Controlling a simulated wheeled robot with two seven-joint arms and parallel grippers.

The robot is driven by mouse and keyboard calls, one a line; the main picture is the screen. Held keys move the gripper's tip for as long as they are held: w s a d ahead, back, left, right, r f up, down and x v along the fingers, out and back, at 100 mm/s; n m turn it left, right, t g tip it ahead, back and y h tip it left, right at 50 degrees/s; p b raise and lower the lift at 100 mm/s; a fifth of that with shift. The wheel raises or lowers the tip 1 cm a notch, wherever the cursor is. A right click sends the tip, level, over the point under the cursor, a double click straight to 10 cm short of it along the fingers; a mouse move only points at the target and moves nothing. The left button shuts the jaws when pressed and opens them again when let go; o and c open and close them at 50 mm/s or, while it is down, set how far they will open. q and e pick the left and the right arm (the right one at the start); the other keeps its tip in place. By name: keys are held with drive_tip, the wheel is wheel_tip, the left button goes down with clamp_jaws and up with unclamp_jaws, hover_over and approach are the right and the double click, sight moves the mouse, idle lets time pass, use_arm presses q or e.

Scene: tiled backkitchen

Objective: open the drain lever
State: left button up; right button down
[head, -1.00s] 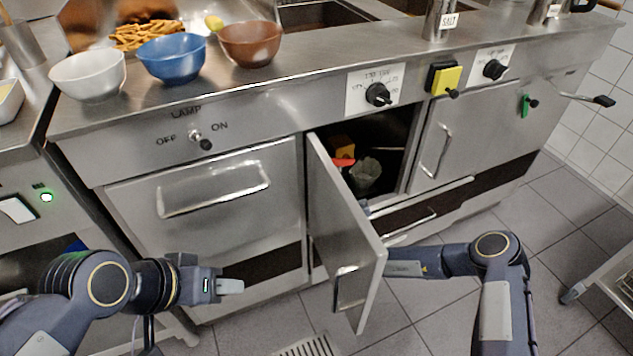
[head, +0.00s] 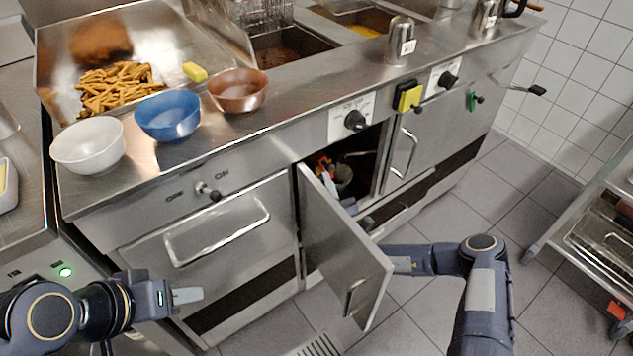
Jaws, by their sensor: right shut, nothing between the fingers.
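A cabinet door (head: 340,250) stands open below the counter. Inside the dark cabinet are a small red-orange part (head: 323,165), a grey cup-like part (head: 343,175) and a thin metal bar. A lever with a black grip (head: 537,90) sticks out at the counter's far right end. I cannot tell which of these is the drain lever. My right arm reaches behind the open door. My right gripper (head: 329,185) is partly hidden by it, shut and empty, just below the red-orange part; contact is unclear. My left gripper (head: 187,296) is in front of the left cabinet, holding nothing visible; its finger gap is unclear.
The open door's free edge stands close to my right forearm. White (head: 88,146), blue (head: 168,114) and brown (head: 238,89) bowls stand on the counter. A rack trolley (head: 590,235) is at the right. The tiled floor between is clear.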

drive_tip(key=shift+w+d+r+m+h+p, duration=0.25)
drive_tip(key=shift+w+d+m+h+p, duration=0.1)
drive_tip(key=shift+d+p, duration=0.1)
drive_tip(key=shift+w+d+r+m+h+p, duration=0.25)
drive_tip(key=shift+d+m+p, duration=0.1)
drive_tip(key=shift+d+p, duration=0.1)
drive_tip(key=shift+d, duration=0.1)
drive_tip(key=v, duration=0.7)
drive_tip(key=shift+s+f, duration=0.25)
drive_tip(key=shift+d, duration=0.1)
idle(0.4)
